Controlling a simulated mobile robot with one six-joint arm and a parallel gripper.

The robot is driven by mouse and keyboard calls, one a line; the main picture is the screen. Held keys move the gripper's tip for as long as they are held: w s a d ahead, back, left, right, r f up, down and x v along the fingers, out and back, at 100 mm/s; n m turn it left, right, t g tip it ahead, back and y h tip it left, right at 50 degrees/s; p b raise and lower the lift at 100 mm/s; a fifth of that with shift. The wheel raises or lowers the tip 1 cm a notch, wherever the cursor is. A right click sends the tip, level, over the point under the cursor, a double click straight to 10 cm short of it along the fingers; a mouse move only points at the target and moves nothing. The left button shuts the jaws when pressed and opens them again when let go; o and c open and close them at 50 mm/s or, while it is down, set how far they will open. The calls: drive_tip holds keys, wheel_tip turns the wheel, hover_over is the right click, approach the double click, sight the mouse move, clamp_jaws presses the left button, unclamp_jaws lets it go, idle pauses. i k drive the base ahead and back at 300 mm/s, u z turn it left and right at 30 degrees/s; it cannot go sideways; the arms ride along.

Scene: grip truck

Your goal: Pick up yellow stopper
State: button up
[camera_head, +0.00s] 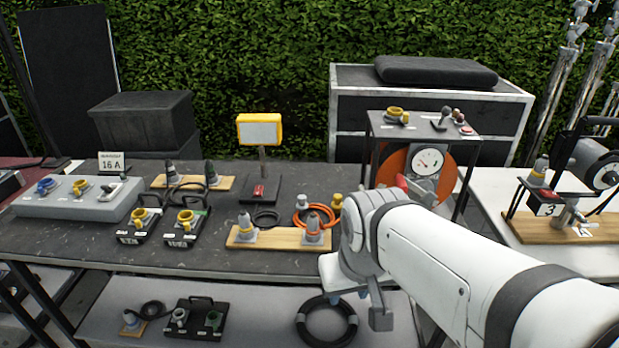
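Several small yellow pieces are in view, and I cannot tell for certain which one is the yellow stopper. A small yellow piece (337,201) stands on the dark table beside a coiled orange cable (298,222), just left of my arm. A yellow ring-shaped piece (395,112) sits on top of the raised black stand (372,124). My white arm reaches in from the lower right. Its end, with my gripper (350,280), is over the table's front edge, apart from these pieces. The fingers are not clearly visible, and nothing held can be made out.
Black socket boxes (184,228) and a grey panel (75,203) stand further left. A yellow-framed sign (260,131) rises behind. The dark table's front left (150,258) is clear.

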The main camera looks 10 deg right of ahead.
sight(338, 204)
drive_tip(key=i, duration=0.9)
